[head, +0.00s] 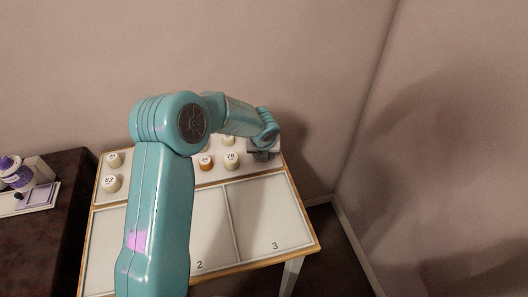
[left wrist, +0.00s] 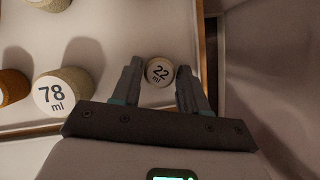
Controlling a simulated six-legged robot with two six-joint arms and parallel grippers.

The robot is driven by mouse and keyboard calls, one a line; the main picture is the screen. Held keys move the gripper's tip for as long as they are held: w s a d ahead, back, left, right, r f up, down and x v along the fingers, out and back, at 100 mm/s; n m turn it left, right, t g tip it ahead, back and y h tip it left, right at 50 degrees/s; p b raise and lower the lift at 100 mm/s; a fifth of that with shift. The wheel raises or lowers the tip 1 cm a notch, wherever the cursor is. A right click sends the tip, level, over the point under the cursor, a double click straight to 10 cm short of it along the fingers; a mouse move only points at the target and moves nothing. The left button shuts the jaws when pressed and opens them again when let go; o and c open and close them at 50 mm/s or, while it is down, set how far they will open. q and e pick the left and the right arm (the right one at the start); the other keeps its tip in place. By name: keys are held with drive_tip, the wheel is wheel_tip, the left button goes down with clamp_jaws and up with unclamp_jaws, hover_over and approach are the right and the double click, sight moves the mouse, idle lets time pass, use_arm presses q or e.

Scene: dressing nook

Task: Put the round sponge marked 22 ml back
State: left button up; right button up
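The round sponge marked 22 ml (left wrist: 160,72) stands between the two fingertips of my left gripper (left wrist: 159,80) in the left wrist view, its label facing up. The fingers are close on either side of it; I cannot tell whether both touch it. In the head view my left gripper (head: 262,152) is low at the far right end of the sponge tray (head: 218,174), and the sponge is hidden there. My right gripper is not in view.
Sponges marked 78 (head: 230,157) and 63 (head: 111,183) stand on the tray, with an orange-sided one (head: 206,162) beside 78. In front are numbered compartments, and compartment 3 (head: 268,215) is empty. A dark cabinet (head: 62,215) stands at left; a wall (head: 455,150) rises at right.

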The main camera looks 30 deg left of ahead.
use_arm(q)
drive_tip(key=shift+o, duration=0.8)
drive_tip(key=shift+w, duration=0.1)
drive_tip(key=shift+r, duration=0.15)
drive_tip(key=shift+r, duration=0.25)
drive_tip(key=p+v, duration=0.1)
drive_tip(key=v, duration=1)
drive_tip(key=shift+r, duration=0.3)
drive_tip(key=shift+d, duration=0.1)
